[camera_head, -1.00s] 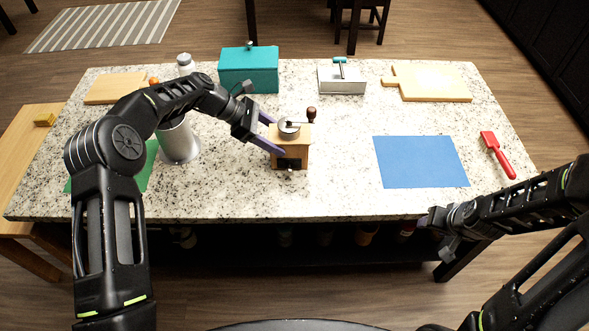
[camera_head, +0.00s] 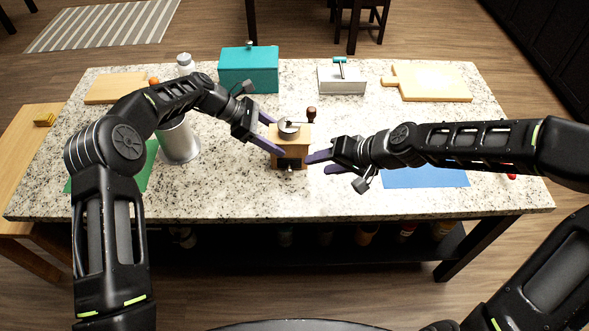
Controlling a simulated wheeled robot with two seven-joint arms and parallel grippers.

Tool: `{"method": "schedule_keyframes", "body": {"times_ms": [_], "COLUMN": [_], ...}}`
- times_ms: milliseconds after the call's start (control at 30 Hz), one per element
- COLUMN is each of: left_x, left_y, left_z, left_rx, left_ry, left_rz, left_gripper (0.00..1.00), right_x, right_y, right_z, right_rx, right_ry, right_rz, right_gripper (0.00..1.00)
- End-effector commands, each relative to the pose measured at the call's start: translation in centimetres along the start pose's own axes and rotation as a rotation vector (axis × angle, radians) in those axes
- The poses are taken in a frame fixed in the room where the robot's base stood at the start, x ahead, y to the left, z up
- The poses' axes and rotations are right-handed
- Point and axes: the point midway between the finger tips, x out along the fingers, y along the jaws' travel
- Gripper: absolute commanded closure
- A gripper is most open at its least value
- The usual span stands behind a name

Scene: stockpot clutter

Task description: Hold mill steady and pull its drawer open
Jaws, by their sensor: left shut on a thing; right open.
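The mill (camera_head: 293,142) is a small wooden box with a metal bowl on top and a crank with a dark knob. It stands upright on the speckled counter.
A blue mat (camera_head: 425,178) lies partly under my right arm. A teal box (camera_head: 249,70), a white box with a teal handle (camera_head: 341,79) and cutting boards (camera_head: 432,83) stand behind. A metal canister (camera_head: 180,140) is on the left by a green mat (camera_head: 146,170).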

Motion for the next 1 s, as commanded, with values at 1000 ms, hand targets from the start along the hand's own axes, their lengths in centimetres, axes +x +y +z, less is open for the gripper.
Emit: {"method": "schedule_keyframes", "body": {"times_ms": [1000], "left_x": [0.0], "left_y": [0.0], "left_z": [0.1], "left_rx": [0.001], "left_ry": [-0.001], "left_rz": [0.001], "left_gripper": [0.82], "right_x": [9.9], "right_y": [-0.1], "right_z": [0.1], "right_rx": [-0.003], "right_ry": [-0.003], "right_rz": [-0.001], "right_gripper": [0.55]}}
